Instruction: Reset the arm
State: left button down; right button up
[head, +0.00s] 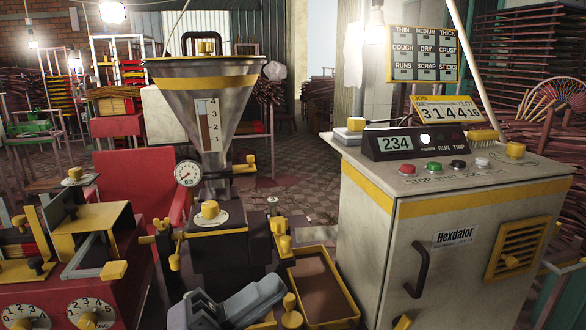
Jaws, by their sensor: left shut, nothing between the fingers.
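My left gripper (258,299) is low in the middle of the head view, grey-blue, shut and empty. It is in front of the extruder and left of a yellow-rimmed tray (318,283) with a brown bottom. The extruder's steel hopper (178,92) has a yellow rim and a level scale marked 1 to 4. A round gauge (188,173) sits below it, beside a dark body with yellow knobs. My right gripper is not in view.
A cream control cabinet (400,250) stands at right, with a display reading 234 (396,142) and coloured buttons. A red machine (75,285) with numbered dials stands at lower left. Racks of sticks stand behind, with tiled floor between.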

pick_arm(q)
jog(key=a+f+n+t+y, duration=0.3)
jog(key=a+f+n+y, duration=0.4)
jog(key=f+n, duration=0.5)
jog(key=a+f+n+t+y, duration=0.4)
jog(key=a+f+n+y, duration=0.1)
jog(key=f+n+y, duration=0.6)
jog(key=s+a+f+n+g+y+p, duration=0.1)
jog(key=s+a+f+n+g, duration=0.2)
jog(key=s+f+n+g, duration=0.55)
jog(key=s+a+r+m+t+p, duration=0.1)
jog(key=s+r+m+t+p, duration=0.2)
jog(key=r+p, duration=0.3)
jog(key=p, duration=0.5)
jog(key=shift+a+r+y+p, duration=0.15)
jog(key=shift+a+y+p, duration=0.15)
jog(key=shift+p, duration=0.1)
